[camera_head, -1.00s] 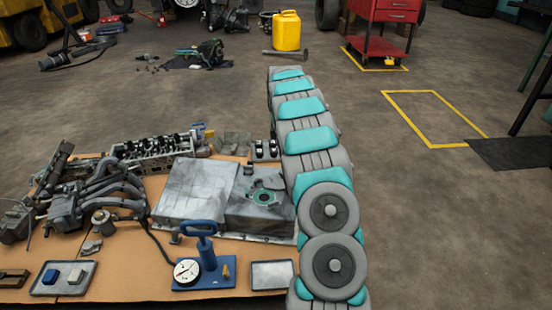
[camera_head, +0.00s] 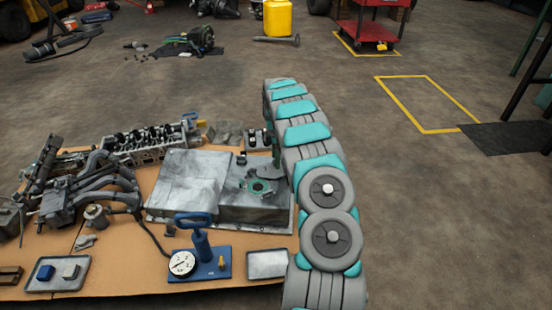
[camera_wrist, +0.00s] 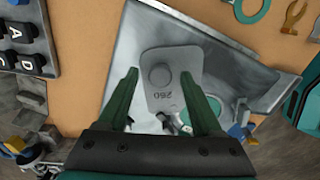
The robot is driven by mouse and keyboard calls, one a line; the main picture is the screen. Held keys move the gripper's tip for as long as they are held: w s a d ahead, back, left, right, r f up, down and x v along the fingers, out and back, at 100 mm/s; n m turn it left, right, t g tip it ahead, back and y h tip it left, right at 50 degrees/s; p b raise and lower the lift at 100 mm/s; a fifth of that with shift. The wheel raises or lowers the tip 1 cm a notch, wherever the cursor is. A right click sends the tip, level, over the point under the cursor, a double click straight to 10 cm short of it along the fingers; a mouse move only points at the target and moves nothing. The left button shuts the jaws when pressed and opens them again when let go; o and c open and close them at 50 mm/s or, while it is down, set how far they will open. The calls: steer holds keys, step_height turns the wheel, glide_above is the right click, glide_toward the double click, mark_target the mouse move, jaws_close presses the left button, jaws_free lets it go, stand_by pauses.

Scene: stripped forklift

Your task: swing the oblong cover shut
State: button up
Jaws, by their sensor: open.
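The oblong cover (camera_wrist: 160,98) is a grey plate with rounded corners, a round knob and the number 260. In the wrist view it lies between my open fingers; I cannot tell whether they touch it. My gripper (camera_wrist: 160,74) is empty, its dark green fingers on either side of the plate. In the head view the cover (camera_head: 268,172) is a small grey piece at the upper right of the green-ringed opening (camera_head: 258,187) on the metal pan (camera_head: 195,180). My gripper is mostly hidden behind my arm there.
A blue gauge stand (camera_head: 212,262) and a small tray (camera_head: 267,265) stand in front of the pan. Engine parts (camera_head: 90,190) crowd the left of the bench. A keypad-like block (camera_wrist: 22,40) shows at the wrist view's left. Floor to the right is open.

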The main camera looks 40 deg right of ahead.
jaws_close()
stand_by(0.5)
stand_by(0.9)
